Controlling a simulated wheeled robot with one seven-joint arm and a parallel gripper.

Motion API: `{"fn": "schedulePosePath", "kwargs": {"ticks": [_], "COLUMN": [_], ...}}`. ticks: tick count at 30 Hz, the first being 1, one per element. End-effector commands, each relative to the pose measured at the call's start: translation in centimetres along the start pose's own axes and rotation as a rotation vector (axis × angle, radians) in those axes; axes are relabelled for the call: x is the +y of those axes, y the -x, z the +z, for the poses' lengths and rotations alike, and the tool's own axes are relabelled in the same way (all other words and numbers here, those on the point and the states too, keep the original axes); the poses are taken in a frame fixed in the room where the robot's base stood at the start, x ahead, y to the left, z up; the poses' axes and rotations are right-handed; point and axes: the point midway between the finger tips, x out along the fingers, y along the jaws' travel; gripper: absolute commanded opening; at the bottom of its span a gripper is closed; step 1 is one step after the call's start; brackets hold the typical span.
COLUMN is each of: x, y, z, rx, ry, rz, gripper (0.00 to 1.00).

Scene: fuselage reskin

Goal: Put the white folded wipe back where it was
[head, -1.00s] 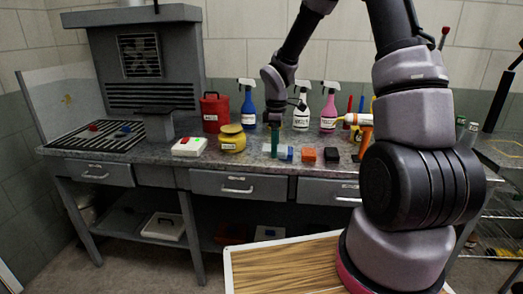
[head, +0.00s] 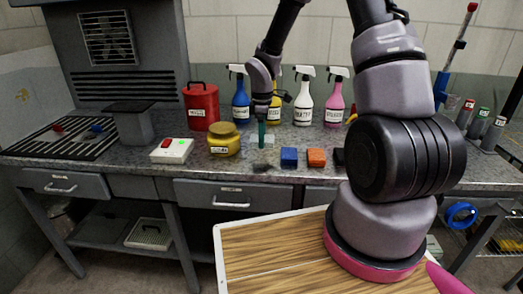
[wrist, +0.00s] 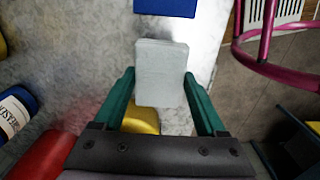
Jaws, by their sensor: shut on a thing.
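The white folded wipe (wrist: 162,72) is a pale grey-white rectangle between my gripper's two green fingers in the wrist view. My gripper (wrist: 159,80) is shut on it. In the head view my gripper (head: 262,140) points down above the workbench, and the wipe (head: 269,140) shows as a small pale patch beside the fingers. The blue block (head: 289,157) sits just right of the gripper; it also shows at the top of the wrist view (wrist: 165,6). A dark patch, perhaps a shadow, lies on the bench below the gripper.
An orange block (head: 317,157) and a black block are right of the blue one. A yellow jar (head: 225,141) and a white box with a red button (head: 171,150) stand left. Spray bottles (head: 305,100) and a red canister (head: 201,107) stand behind. The grey bench (head: 215,168) has clear front space.

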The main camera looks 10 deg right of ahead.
Motion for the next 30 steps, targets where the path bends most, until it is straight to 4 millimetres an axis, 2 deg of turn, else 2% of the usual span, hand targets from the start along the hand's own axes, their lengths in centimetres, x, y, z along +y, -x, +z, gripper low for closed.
{"fn": "schedulePosePath", "kwargs": {"ticks": [1,8,13,24,25,26,27,30], "x": [0.0,0.0,0.0,0.1,0.1,0.1,0.1,0.1], "y": [-0.8,-2.6,-5.0,-5.6,-5.5,-5.5,-5.5,-5.5], "z": [0.0,0.0,0.0,0.0,0.0,0.0,0.0,0.0], "rx": [-0.001,-0.001,0.000,0.000,0.000,0.001,0.001,0.001], "ry": [0.002,0.002,0.002,0.000,0.000,0.000,0.000,0.000], "rz": [-0.001,-0.001,-0.001,0.001,0.002,0.002,0.002,0.002], "gripper": [0.22,0.22,0.22,0.22,0.81,0.93,1.00,1.00]}}
